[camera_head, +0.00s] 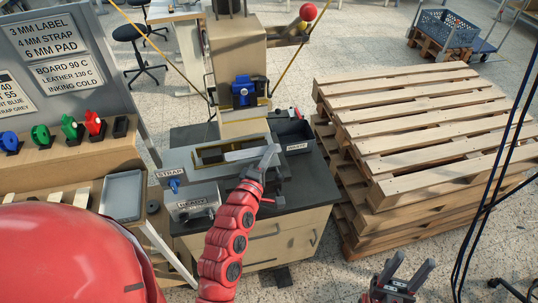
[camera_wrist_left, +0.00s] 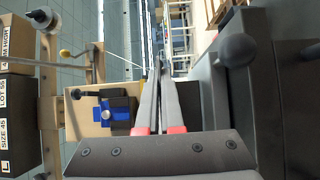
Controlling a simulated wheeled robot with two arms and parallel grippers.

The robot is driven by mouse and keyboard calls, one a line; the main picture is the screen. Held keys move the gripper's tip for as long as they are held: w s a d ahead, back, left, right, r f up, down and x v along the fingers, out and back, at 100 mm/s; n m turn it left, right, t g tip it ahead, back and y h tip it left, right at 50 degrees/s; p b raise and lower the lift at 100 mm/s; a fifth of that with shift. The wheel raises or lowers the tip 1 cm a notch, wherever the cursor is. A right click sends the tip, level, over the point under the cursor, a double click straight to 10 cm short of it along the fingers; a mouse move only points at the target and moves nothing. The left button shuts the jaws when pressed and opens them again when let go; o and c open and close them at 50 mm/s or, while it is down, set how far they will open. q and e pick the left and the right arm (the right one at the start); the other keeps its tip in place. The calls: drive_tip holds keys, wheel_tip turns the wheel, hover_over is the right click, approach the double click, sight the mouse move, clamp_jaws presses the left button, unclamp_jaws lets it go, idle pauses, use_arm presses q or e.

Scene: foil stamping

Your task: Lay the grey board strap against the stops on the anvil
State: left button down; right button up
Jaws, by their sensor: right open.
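My left gripper (camera_head: 270,155) is over the black-topped bench, at the right end of a pale grey strip (camera_head: 242,154). The strip lies across the framed bed of the press; I cannot tell whether it is the board strap or part of the anvil, or whether it touches the fingers. In the left wrist view, the fingers of the left gripper (camera_wrist_left: 158,72) come together at the tips, with no strap visible beyond them. The stops cannot be made out. My right gripper (camera_head: 403,272) is open and empty, low at the right, over the floor.
A tray labelled STRAP (camera_head: 172,172) and a box labelled READY (camera_head: 192,204) stand left of the left gripper. The press column carries a blue part (camera_head: 244,92). Stacked pallets (camera_head: 420,130) fill the right side.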

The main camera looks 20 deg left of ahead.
sight(278, 145)
use_arm(q)
drive_tip(key=shift+w+d+f+b, duration=0.1)
drive_tip(key=shift+w+f+b, duration=0.1)
drive_tip(key=shift+w, duration=0.45)
drive_tip(key=shift+w+f+b, duration=0.2)
drive_tip(key=shift+w, duration=0.5)
drive_tip(key=shift+w+d+f+b, duration=0.1)
drive_tip(key=shift+w+f+b, duration=0.1)
drive_tip(key=shift+w, duration=0.45)
drive_tip(key=shift+w, duration=0.15)
drive_tip(key=shift+w+f, duration=0.15)
drive_tip(key=shift+f, duration=0.05)
drive_tip(key=shift+w+f+b, duration=0.2)
drive_tip(key=shift+w+b, duration=0.2)
drive_tip(key=shift+b, duration=0.1)
drive_tip(key=shift+a+r+b, duration=0.15)
drive_tip(key=shift+b, duration=0.25)
idle(0.7)
drive_tip(key=c, duration=1)
unclamp_jaws()
